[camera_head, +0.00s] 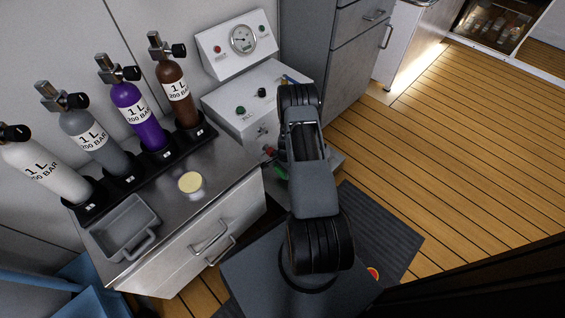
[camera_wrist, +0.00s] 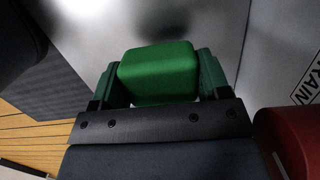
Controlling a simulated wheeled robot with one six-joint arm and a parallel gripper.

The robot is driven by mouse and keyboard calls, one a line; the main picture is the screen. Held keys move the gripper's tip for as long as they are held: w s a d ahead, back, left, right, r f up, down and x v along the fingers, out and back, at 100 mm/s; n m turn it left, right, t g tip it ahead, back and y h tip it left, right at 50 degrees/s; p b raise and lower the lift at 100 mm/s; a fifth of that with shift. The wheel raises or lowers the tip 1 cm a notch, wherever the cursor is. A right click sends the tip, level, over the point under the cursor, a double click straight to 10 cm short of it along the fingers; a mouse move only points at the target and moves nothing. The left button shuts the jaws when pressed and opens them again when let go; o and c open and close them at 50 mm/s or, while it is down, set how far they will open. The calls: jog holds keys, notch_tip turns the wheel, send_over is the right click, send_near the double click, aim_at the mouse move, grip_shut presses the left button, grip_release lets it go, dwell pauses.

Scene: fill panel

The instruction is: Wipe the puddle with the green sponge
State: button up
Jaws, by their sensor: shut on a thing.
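The green sponge (camera_wrist: 160,68) is a rounded block seen close up in the wrist view. My gripper (camera_wrist: 158,82) is shut on it, with one dark green finger at each side. A grey surface with a pale bright patch lies beyond the sponge; I cannot tell whether the sponge touches it. In the head view my arm hides most of the gripper, and a small green patch (camera_head: 281,174) shows at its left edge. I cannot make out the puddle in either view.
A red rounded part (camera_wrist: 290,140) is close on the right, near a panel lettered "RAIN". The fill panel (camera_head: 242,41) has a gauge. Several gas cylinders (camera_head: 139,112) stand in a rack. A grey tray (camera_head: 124,226) and a cream-topped jar (camera_head: 191,184) sit on the metal counter.

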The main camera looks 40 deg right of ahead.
jog(key=shift+a+r+p, duration=0.1)
jog(key=shift+r+p, duration=1.15)
jog(key=shift+r, duration=0.75)
jog(key=shift+s, duration=0.1)
